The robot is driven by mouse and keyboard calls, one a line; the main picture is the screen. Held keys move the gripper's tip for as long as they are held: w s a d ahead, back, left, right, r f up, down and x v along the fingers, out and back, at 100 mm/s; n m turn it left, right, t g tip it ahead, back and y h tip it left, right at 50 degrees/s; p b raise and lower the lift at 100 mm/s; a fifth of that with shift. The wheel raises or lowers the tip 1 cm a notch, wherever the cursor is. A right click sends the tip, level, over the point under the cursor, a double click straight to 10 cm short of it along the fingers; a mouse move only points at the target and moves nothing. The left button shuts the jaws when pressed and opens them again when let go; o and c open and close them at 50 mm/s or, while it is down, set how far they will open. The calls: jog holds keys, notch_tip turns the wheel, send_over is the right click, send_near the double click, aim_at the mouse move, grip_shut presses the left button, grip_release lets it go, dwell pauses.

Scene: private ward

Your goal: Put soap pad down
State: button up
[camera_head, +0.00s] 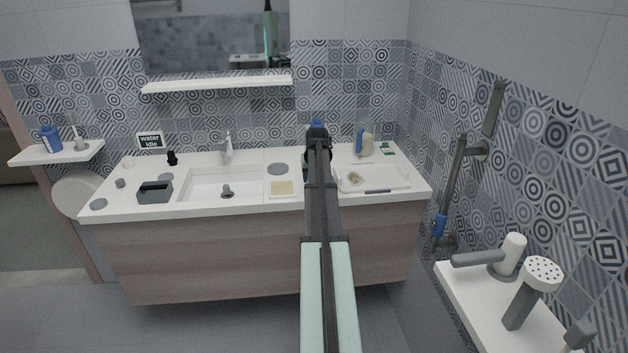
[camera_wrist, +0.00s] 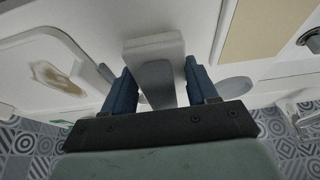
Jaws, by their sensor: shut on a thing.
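In the wrist view my gripper (camera_wrist: 160,82) has its two blue fingers closed about a pale grey block with a narrower stem, which I take to be the soap pad (camera_wrist: 153,48). It is held over the white counter; I cannot tell whether it touches the surface. In the head view my arm hides the held thing, and only a bit of blue shows at the gripper (camera_head: 317,124). A white tray (camera_head: 398,183) with a brownish patch (camera_head: 354,178) lies right of the arm.
A beige square (camera_head: 283,188) and a grey disc (camera_head: 278,168) lie left of my arm, beside the sink basin (camera_head: 226,183). A dark box (camera_head: 154,192) stands further left. A bottle (camera_head: 366,144) stands behind the tray. A small sign (camera_head: 150,141) reads "water idle".

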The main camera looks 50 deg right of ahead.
jog(key=shift+f, duration=0.7)
jog(key=shift+f, duration=0.45)
jog(key=o, duration=1.4)
jog(key=shift+r, duration=0.15)
jog(key=v, duration=1.4)
jog(key=shift+w+d, duration=0.15)
jog(key=shift+w, duration=0.15)
jog(key=shift+d+r, duration=0.1)
jog(key=shift+r, duration=0.1)
